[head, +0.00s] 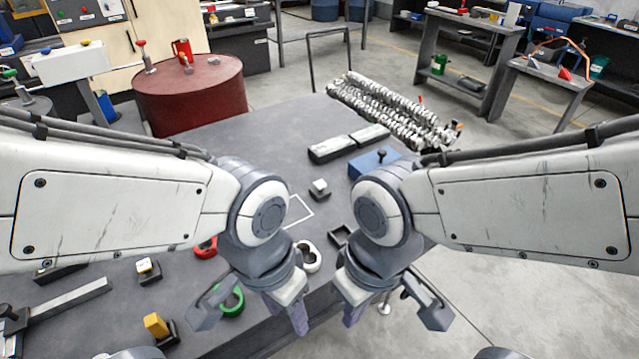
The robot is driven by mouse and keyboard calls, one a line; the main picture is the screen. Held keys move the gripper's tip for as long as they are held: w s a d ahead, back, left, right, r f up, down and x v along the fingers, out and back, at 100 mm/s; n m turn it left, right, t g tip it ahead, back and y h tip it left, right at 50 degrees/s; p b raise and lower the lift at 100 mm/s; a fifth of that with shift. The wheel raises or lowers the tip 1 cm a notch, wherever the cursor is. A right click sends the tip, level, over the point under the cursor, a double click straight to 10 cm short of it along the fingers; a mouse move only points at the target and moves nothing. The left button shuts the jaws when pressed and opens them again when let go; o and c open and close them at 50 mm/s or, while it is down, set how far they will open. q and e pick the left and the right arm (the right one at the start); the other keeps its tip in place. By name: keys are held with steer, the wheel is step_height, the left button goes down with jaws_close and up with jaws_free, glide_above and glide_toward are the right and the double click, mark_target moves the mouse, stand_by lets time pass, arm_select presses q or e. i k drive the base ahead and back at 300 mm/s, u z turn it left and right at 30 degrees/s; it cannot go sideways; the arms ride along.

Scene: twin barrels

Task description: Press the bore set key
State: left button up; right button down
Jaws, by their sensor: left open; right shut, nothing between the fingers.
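No key carries a legible label, so I cannot tell which one is the bore set key. A pale key block on a dark base (319,188) stands mid-table, beyond my two wrists. A yellow-topped key block (148,268) and an orange-yellow block on a dark base (157,325) stand at the left. My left gripper (297,318) points down over the table's near part, open and holding nothing I can see. My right gripper (353,314) points down to its right, by the table edge, shut and empty. Both are apart from the key blocks.
A red ring (205,248), a green ring (231,302) and a white ring-shaped part (308,257) lie near my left gripper. The far table centre (270,135) is clear.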

mark_target(320, 185)
steer(key=z, duration=1.5)
steer(key=i, duration=1.8)
steer(key=u, duration=3.15)
